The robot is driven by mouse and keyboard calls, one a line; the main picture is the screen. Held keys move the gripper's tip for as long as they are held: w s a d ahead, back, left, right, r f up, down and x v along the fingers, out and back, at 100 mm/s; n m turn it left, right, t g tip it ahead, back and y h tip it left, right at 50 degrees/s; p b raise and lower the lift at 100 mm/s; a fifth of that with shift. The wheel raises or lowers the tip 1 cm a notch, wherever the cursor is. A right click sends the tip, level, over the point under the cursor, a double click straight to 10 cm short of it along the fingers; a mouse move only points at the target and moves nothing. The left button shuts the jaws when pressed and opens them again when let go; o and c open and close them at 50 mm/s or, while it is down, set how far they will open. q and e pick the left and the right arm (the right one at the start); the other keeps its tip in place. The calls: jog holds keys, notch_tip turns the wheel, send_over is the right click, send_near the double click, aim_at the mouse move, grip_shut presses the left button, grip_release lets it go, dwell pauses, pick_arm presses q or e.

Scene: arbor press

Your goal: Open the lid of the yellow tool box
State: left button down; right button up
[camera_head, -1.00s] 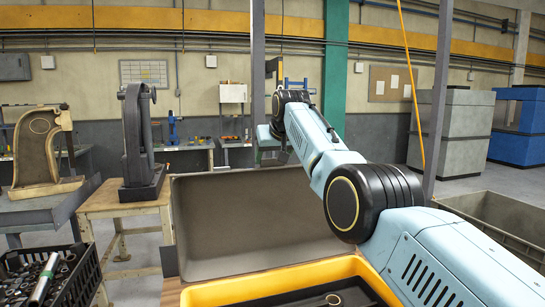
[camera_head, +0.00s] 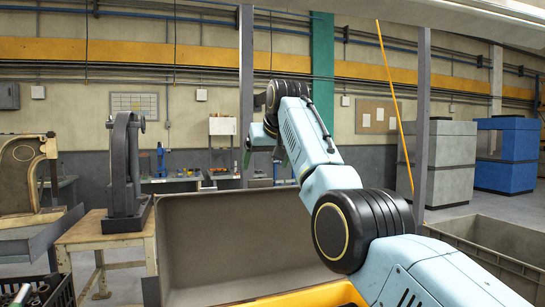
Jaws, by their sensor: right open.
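The yellow tool box (camera_head: 310,296) is at the bottom edge of the view, with only part of its yellow rim showing. Its lid (camera_head: 235,250) stands raised behind the rim, its grey-brown inner face towards me. My right arm comes in from the lower right and reaches over the lid's right part, hiding some of it. My right gripper (camera_head: 266,145) is at the arm's far end, above and beyond the lid's top edge. It is small, partly hidden by the wrist, open and seemingly empty. My left gripper is out of view.
A wooden table (camera_head: 108,236) with a dark press (camera_head: 124,180) stands left of the lid. A dark crate (camera_head: 45,292) of parts is at the lower left. A grey bin (camera_head: 500,250) stands at the right. Grey and blue cabinets (camera_head: 508,155) are farther back.

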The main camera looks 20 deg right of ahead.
jog(key=b+v, duration=0.1)
jog(key=v, duration=0.5)
jog(key=shift+s+r, duration=0.2)
jog(key=shift+r, duration=0.1)
